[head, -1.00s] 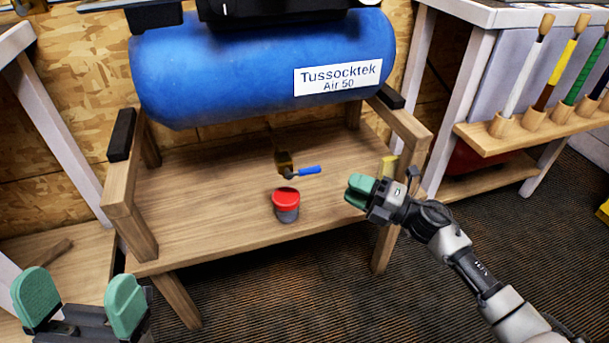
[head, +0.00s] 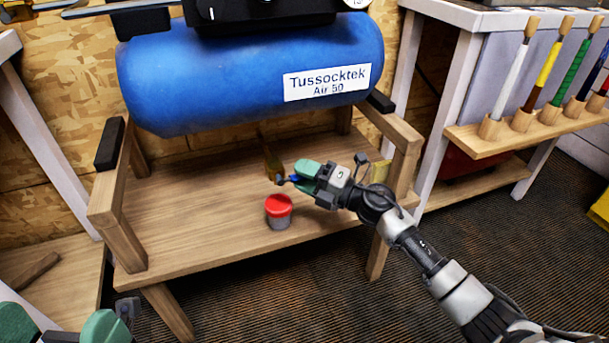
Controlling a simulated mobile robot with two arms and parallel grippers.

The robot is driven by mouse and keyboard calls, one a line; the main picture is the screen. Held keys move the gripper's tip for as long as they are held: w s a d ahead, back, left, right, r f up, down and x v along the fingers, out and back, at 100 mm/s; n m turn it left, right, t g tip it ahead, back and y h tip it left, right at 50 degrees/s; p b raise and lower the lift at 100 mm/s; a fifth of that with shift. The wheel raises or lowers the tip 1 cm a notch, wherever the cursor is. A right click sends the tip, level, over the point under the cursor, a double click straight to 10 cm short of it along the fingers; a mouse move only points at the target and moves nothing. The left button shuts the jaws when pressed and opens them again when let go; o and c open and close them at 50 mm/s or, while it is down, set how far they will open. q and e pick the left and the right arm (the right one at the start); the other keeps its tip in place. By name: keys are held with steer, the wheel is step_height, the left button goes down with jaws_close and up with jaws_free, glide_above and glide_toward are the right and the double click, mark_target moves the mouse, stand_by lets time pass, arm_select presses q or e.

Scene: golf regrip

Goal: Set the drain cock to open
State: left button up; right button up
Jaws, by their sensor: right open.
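The drain cock (head: 273,168) hangs below the blue air tank (head: 250,75). Its brass body shows, and the stub of its blue lever (head: 293,179) points right. My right gripper (head: 303,177) is open at the lever, with its green pads around the lever's outer part, which they mostly hide. I cannot tell whether the pads touch it. My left gripper (head: 60,325) is at the bottom left corner, partly cut off, with its green pads wide apart and nothing seen between them.
A red-topped cup (head: 279,211) stands on the wooden stand (head: 190,220), just below the drain cock. The stand's right post (head: 399,170) is behind my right wrist. A rack (head: 545,137) of golf clubs is on the right.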

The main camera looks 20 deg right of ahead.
jaws_close()
